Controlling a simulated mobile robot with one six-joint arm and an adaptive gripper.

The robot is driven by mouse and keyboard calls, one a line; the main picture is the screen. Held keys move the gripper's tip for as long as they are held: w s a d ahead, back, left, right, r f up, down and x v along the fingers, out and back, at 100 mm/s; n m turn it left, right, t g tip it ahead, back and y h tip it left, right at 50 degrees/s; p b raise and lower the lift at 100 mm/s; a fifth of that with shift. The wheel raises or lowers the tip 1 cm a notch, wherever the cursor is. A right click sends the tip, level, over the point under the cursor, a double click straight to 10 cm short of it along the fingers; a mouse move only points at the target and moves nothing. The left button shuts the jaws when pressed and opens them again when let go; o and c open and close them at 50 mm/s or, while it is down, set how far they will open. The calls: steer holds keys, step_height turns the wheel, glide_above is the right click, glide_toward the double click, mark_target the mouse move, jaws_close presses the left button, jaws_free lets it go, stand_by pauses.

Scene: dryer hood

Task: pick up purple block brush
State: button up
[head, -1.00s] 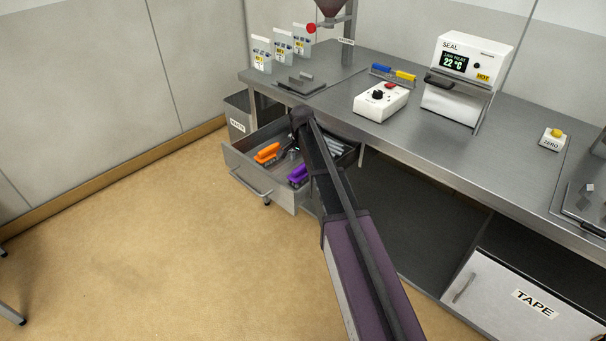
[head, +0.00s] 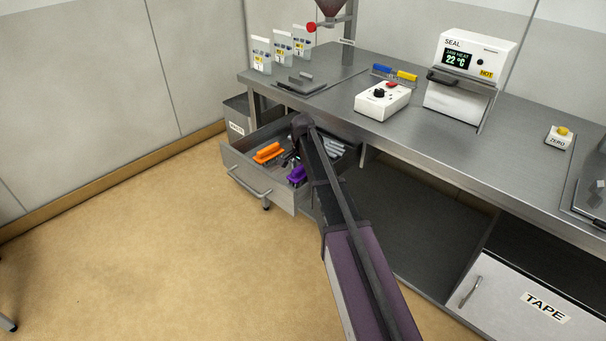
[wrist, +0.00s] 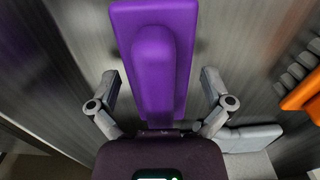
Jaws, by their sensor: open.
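The purple block brush (wrist: 153,55) lies in the open drawer (head: 261,183). In the head view part of the purple brush (head: 297,174) shows beside my arm, and the rest is hidden. In the wrist view it points lengthwise away from me, with its raised handle between my fingers. My gripper (wrist: 162,90) is open, with one finger on each side of the brush and a gap to it on both sides. In the head view my arm reaches down over the drawer and hides the fingers.
An orange brush (head: 267,153) lies in the same drawer to the left, and its edge shows at right in the wrist view (wrist: 302,92). Grey items (head: 333,147) lie at the drawer's right. The steel bench top (head: 420,128) overhangs behind the drawer. The floor in front is clear.

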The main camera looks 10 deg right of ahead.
steer(key=c, duration=1.1)
steer(key=shift+r, duration=0.2)
step_height(320, 180, up, 10)
steer(key=p, duration=1)
steer(key=shift+f, duration=0.2)
